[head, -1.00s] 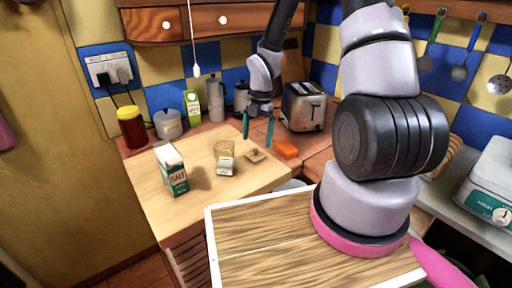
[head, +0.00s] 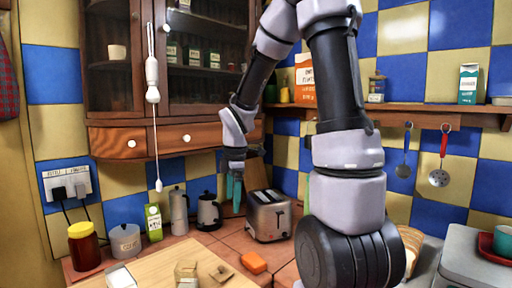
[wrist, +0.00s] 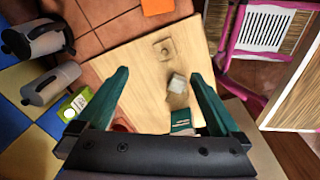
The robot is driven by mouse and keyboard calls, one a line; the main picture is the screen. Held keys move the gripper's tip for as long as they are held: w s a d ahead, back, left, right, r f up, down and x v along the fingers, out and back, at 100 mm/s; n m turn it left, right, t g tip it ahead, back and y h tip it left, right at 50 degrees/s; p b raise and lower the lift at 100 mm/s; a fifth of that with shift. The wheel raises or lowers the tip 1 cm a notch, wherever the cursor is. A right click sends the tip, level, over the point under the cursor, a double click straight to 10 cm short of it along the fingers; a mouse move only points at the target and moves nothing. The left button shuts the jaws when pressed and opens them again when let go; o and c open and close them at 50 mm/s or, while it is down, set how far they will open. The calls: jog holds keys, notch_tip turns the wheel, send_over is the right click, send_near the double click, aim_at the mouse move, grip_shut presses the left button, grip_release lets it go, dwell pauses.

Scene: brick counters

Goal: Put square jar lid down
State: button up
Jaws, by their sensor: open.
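The square jar lid (head: 222,273) is a small, flat, pale wooden square with a raised middle. It lies on the light wooden board, and the wrist view also shows it (wrist: 165,48). A small jar (head: 187,273) stands apart from it on the same board; it also shows in the wrist view (wrist: 178,83). My gripper (head: 235,190) is open and empty, up above the counter near the toaster. In the wrist view its teal fingers (wrist: 160,75) are spread wide, with the board well below them.
The wooden board (head: 150,268) also bears a salt carton (head: 121,277). An orange block (head: 253,262) and a toaster (head: 268,215) are to the right.

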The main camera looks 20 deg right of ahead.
jog(key=s+d+r+m+t+y, duration=0.1)
jog(key=s+r+m+t, duration=0.5)
jog(key=s+r+m, duration=0.9)
notch_tip(320, 180, up, 3)
jog(key=m, duration=0.6)
jog(key=shift+d+y, duration=0.25)
jog(key=shift+y, duration=0.05)
